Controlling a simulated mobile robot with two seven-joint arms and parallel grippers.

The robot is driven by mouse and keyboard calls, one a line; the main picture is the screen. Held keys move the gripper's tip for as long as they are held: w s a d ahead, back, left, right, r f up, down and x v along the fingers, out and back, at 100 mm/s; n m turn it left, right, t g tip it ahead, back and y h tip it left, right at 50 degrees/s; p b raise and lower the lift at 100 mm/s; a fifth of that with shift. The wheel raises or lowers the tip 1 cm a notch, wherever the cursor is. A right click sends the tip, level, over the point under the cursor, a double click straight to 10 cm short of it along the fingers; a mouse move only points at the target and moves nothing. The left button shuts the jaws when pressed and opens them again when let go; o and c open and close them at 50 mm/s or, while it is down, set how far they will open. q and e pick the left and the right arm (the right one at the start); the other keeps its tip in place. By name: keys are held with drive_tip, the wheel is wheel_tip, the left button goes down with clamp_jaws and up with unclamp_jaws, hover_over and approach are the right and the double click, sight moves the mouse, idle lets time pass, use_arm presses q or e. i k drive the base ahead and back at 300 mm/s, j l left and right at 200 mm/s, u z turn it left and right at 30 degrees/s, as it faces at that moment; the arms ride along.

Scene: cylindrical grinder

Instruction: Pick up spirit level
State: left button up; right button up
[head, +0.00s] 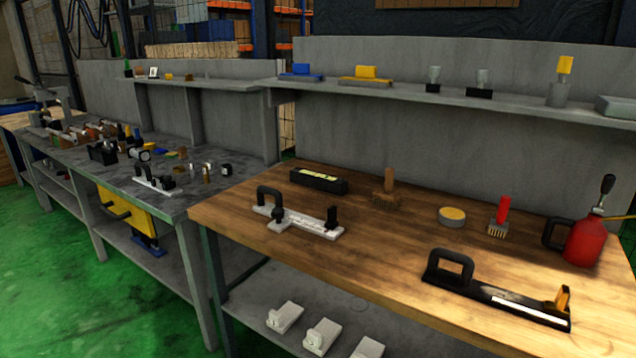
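The spirit level (335,187) looks like a black rectangular bar with a yellow-green strip along its top. It lies flat near the back left of the wooden workbench (385,263) in the head view, apart from the things around it. Neither of my grippers is in view.
A white tool with a black handle (305,224) lies in front of the level. A wooden-handled brush (387,190) stands to its right. A yellow-topped tin (452,216), red-handled brush (500,216), red oil can (584,242) and long black handled tool (500,295) lie further right.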

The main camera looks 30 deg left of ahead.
sight(318, 181)
drive_tip(key=z, duration=0.3)
drive_tip(key=j+z, duration=0.4)
drive_tip(key=k+j+z, duration=0.15)
drive_tip(key=z, duration=0.25)
drive_tip(key=k+j+z, duration=0.4)
drive_tip(key=j, duration=0.2)
drive_tip(key=k+j+z, duration=0.2)
drive_tip(key=k+j, duration=0.9)
drive_tip(key=k, duration=0.05)
